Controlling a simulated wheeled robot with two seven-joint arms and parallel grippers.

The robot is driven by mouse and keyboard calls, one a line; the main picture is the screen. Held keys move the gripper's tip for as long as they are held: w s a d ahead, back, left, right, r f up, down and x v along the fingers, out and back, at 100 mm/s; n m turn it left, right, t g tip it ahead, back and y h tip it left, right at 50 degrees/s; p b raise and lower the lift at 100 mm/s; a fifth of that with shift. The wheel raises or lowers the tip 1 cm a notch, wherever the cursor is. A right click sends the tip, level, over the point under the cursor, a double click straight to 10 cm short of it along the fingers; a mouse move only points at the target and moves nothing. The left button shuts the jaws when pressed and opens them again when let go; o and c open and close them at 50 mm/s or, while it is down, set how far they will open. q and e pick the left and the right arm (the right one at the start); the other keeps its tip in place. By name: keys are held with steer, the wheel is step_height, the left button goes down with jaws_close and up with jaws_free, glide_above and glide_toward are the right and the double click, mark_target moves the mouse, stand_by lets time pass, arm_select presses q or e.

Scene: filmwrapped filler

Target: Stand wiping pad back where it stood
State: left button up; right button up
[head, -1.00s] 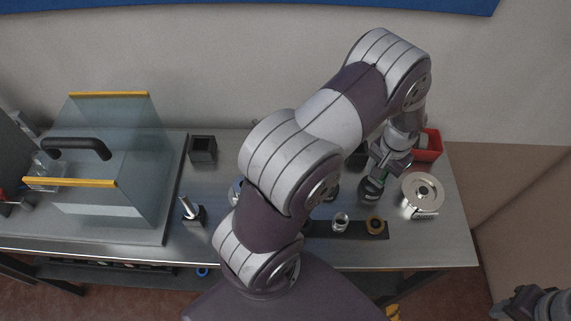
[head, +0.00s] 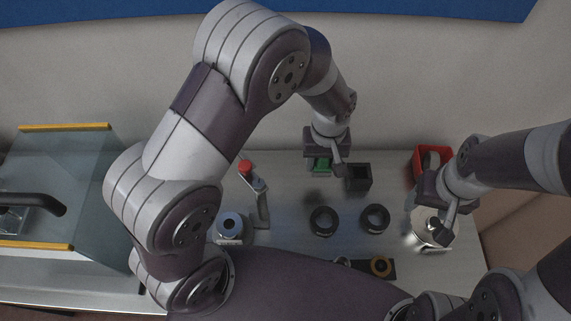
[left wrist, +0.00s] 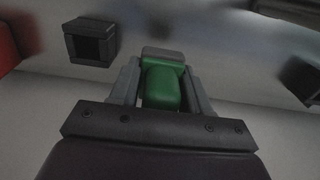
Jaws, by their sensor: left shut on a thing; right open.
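The wiping pad, a green block (head: 321,165), is between the fingers of my left gripper (head: 325,157), left of a dark open-topped box (head: 358,178) near the back of the bench. In the left wrist view the green pad (left wrist: 163,88) sits between both fingers, with a grey part at its far end. My left gripper is shut on it. I cannot tell whether the pad touches the bench. My right gripper (head: 441,218) is open above a silver disc (head: 424,230) at the right.
A red bin (head: 419,165) stands at the back right. Two black rings (head: 323,221) (head: 375,218) lie in front of the dark box. A red-topped tool (head: 250,180) stands to the left. A clear-panelled cover (head: 65,180) fills the left end.

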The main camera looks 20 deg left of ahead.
mark_target(292, 180)
arm_select(q)
steer(key=a, duration=0.1)
steer(key=a+f, duration=0.1)
steer(key=s+a+f+p, duration=0.1)
steer(key=a, duration=0.1)
steer(key=shift+a+f, duration=0.1)
steer(key=a+f, duration=0.1)
steer(key=w+a+f, duration=0.1)
steer(key=shift+a+f, duration=0.1)
steer(key=shift+a, duration=0.3)
steer(key=f, duration=0.2)
steer(key=f+p, duration=0.1)
steer(key=shift+s+f, duration=0.25)
steer(key=shift+f, duration=0.05)
steer(key=shift+d+f, duration=0.1)
steer(key=shift+d, duration=0.05)
steer(key=shift+w+f, duration=0.15)
steer(key=shift+f, duration=0.1)
steer(key=o, duration=1.1)
steer(key=shift+r, duration=0.1)
arm_select(e)
steer(key=shift+s+d+r, duration=0.1)
steer(key=shift+d+r, duration=0.1)
steer(key=shift+r, duration=0.9)
